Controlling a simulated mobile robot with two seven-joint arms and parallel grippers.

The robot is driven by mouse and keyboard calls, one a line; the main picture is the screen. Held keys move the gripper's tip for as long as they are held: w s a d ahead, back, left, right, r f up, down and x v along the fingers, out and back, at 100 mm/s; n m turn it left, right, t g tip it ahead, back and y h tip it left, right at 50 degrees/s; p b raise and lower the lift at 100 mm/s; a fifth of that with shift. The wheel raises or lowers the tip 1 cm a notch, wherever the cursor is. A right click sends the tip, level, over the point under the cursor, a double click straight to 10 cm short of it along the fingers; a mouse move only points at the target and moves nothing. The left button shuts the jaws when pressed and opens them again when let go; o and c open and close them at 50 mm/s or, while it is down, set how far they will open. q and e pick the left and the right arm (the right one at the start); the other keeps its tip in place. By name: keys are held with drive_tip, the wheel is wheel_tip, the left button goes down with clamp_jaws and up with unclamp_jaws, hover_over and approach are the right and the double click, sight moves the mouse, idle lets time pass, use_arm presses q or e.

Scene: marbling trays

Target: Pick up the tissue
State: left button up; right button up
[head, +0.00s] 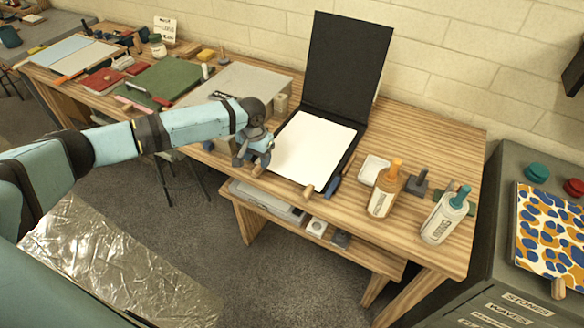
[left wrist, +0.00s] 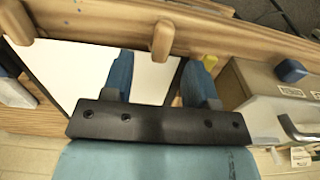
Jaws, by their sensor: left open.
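A small white square (head: 374,168) lies on the wooden table right of the black case; I cannot tell whether it is the tissue. No other thing shows clearly as a tissue. My left gripper (head: 252,168) is open, at the table's front edge, left of the white sheet in the black case. In the left wrist view its two blue fingers (left wrist: 158,72) stand apart with nothing held between them. A white surface shows behind them. My right gripper is in neither view.
The open black case (head: 347,65) holds a white sheet (head: 311,150). Trays and tools crowd the left tables. A crumpled silvery sheet (head: 110,262) lies low at the left.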

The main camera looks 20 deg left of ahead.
sight(257, 169)
use_arm(q)
drive_tip(key=shift+a+f+p, duration=0.15)
drive_tip(key=shift+f+p, duration=0.3)
drive_tip(key=shift+f, duration=2.25)
drive_tip(key=shift+s, duration=0.1)
clamp_jaws()
